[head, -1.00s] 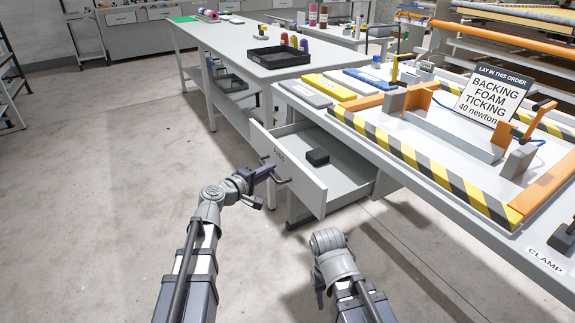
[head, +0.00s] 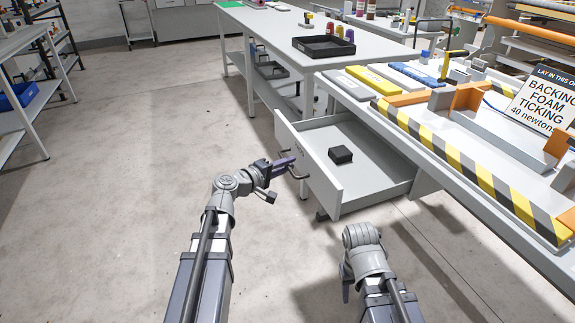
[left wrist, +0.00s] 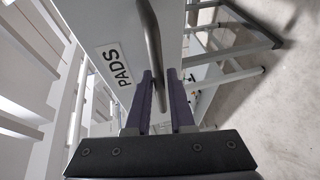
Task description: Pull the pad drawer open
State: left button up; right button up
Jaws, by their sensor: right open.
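The pad drawer (head: 318,172) stands well out from under the bench, its inside showing. A small black block (head: 340,154) lies in it. The drawer front carries a PADS label (left wrist: 118,65) in the left wrist view. My left gripper (head: 289,162) is at the drawer's bar handle (head: 299,175). In the left wrist view, the handle (left wrist: 151,40) runs between the two purple fingers of this gripper (left wrist: 160,98), which are closed around it. My right arm (head: 365,250) is folded low in front of the drawer; its fingertips are hidden.
The bench (head: 345,92) above the drawer holds pads, a striped frame (head: 470,170) and a sign (head: 548,97). A table with a black tray (head: 323,47) stands behind. A shelf rack (head: 35,95) is at the far left. The floor to the left is clear.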

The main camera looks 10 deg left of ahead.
pick_arm(q)
jog(key=o, duration=0.3)
jog(key=p+v, duration=0.1)
jog(key=v, duration=0.6)
jog(key=shift+s+a+r, duration=0.1)
jog(key=shift+s+a, duration=0.15)
jog(key=shift+s, duration=0.1)
